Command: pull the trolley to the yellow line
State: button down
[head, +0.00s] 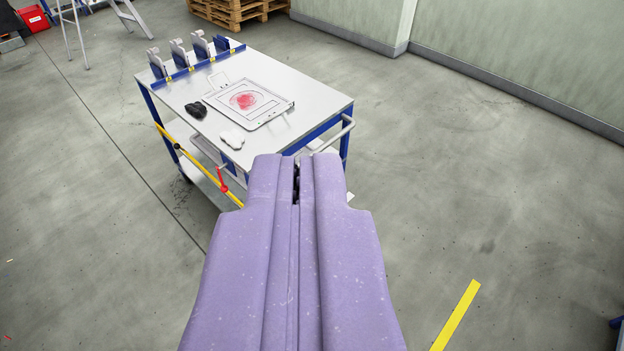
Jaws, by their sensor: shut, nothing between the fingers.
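The trolley (325,118) is a white-topped cart with a blue frame and a lower shelf, standing upright at upper centre in the head view. Its grey tubular handle (344,133) is at the near right end of the top. The yellow line (456,314) is a short strip on the floor at lower right, apart from the trolley. My gripper (296,160) is purple and shut, with nothing held. Its tips appear over the near end of the trolley by the handle and hide part of it. I cannot tell whether they touch.
The trolley top carries a framed plate with a red patch (244,100), a black item (196,110), a white item (233,141) and several upright holders (180,54). A yellow bar (170,140) runs along its side. A wall (500,55) stands right; pallets (237,10) behind. Floor around the line is clear.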

aim_at(318, 107)
jog(key=l+u, duration=0.25)
jog(key=l, duration=0.6)
jog(key=l+u, duration=0.25)
jog(key=l, duration=0.6)
jog(key=i+z, duration=0.15)
jog(key=i, duration=0.3)
jog(key=i+j+z, duration=0.15)
jog(key=i, duration=0.35)
jog(key=i+j+z, duration=0.15)
jog(key=i, duration=0.3)
jog(key=i+j+z, duration=0.15)
jog(key=i, duration=0.3)
jog(key=i+j+z, duration=0.1)
jog(key=i+j, duration=0.25)
jog(key=i, duration=0.05)
